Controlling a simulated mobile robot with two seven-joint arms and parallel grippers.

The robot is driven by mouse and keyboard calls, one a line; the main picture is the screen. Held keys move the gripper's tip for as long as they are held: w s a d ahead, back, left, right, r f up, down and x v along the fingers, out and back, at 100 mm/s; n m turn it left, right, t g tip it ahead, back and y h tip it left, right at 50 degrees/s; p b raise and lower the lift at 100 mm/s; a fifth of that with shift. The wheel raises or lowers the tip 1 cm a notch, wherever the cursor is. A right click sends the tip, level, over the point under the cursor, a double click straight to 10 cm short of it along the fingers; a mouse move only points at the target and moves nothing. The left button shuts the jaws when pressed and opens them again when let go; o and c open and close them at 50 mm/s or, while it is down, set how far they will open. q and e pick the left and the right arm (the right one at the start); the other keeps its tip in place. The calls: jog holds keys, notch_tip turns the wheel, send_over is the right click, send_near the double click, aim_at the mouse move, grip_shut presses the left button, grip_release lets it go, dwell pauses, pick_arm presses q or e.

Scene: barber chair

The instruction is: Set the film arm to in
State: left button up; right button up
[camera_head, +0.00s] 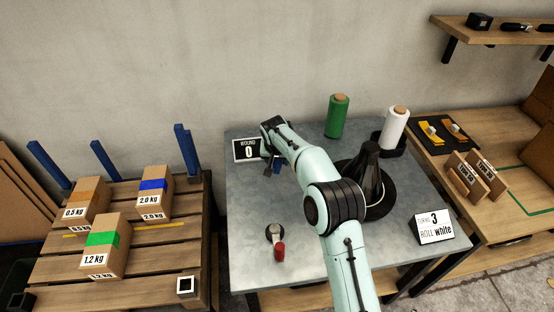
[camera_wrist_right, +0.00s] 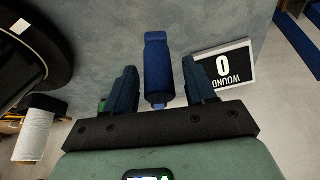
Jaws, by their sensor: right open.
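A blue cylindrical handle (camera_wrist_right: 157,60) shows in the right wrist view, and I take it to be part of the film arm. My right gripper (camera_wrist_right: 159,72) is open, with one dark finger on each side of the handle and a visible gap on both sides. In the head view my right gripper (camera_head: 273,160) is at the left part of the grey table, beside the sign reading WOUND 0 (camera_head: 247,150). My wrist hides most of the handle there, so I cannot tell the arm's setting. My left gripper is not in view.
A black turntable (camera_head: 385,200) with a dark cone is partly behind my arm. A red-handled lever (camera_head: 279,248) stands at the table's front. Green (camera_head: 337,118) and white (camera_head: 395,128) rolls stand at the back. Boxes (camera_head: 105,245) lie on the left pallet.

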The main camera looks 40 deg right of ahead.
grip_shut()
jog(key=shift+s+d+n, duration=0.3)
jog(key=shift+s+d, duration=0.1)
jog(key=shift+s, duration=0.05)
jog(key=s+d+n+t+y+p, duration=0.1)
jog(key=s+d+n+p, duration=0.1)
jog(key=s+d, duration=0.4)
jog(key=d+n, duration=0.1)
jog(key=d, duration=0.3)
jog(key=shift+s+d+r+n, duration=0.2)
jog(key=shift+d+n, duration=0.05)
jog(key=shift+n, duration=0.15)
